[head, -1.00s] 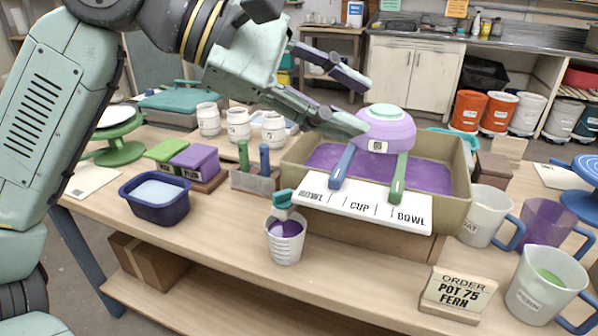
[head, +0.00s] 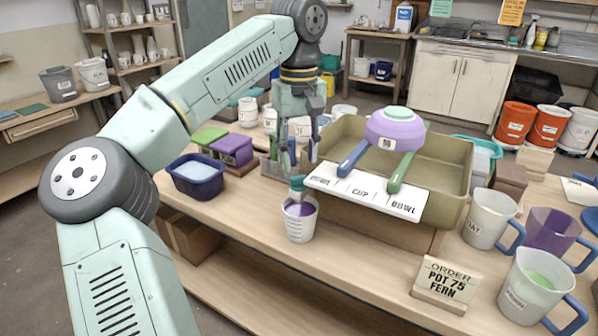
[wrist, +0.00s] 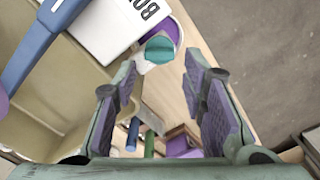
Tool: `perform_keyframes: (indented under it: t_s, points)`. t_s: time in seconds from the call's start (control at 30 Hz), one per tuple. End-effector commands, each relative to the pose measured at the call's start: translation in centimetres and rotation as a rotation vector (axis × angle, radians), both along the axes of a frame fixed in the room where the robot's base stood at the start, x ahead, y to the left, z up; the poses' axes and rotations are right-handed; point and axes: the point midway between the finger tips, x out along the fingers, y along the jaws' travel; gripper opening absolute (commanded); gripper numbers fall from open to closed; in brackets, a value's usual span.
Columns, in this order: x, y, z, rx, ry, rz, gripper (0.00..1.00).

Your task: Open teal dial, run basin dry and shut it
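The tan basin (head: 455,185) stands on the workbench, and no purple glaze shows on its visible floor; it also shows in the wrist view (wrist: 60,95). The teal dial (head: 297,184) sits at the basin's front left corner; its turn position is too small to tell. Below it stands a white pail (head: 300,228) with purple glaze inside. My gripper (head: 290,165) is open and empty, pointing down just above the dial. In the wrist view the teal dial (wrist: 159,48) lies ahead between the spread fingers (wrist: 160,65), apart from them as far as I can tell.
A purple bowl (head: 395,130) rests upside down on a blue and a green bar across the basin. A white label board (head: 365,193) lies along its front. Jugs (head: 488,218) and an order sign (head: 446,282) stand at right; a navy tub (head: 196,178) at left.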

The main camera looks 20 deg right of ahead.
Motion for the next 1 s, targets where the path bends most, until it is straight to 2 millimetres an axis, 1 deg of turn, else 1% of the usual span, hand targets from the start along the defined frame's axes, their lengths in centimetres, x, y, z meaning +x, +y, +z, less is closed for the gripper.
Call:
perform_keyframes:
  t_s: [0.03, 0.1, 0.2, 0.3, 0.4, 0.63, 1.0]
  points:
    - [0.0, 0.1, -1.0, 0.0, 0.003, -0.001, 0.38]
    - [0.0, 0.1, -2.1, 0.0, 0.003, -0.001, 0.38]
    - [0.0, 0.0, -3.3, -0.001, 0.001, 0.0, 0.38]
    - [0.0, 0.0, -4.0, -0.001, 0.001, 0.0, 0.38]
    - [0.0, 0.0, -4.4, -0.003, 0.001, 0.0, 0.38]
    - [0.0, 0.0, -4.5, -0.003, 0.001, 0.001, 0.38]
    - [0.0, 0.0, -4.4, -0.002, 0.001, 0.0, 0.14]
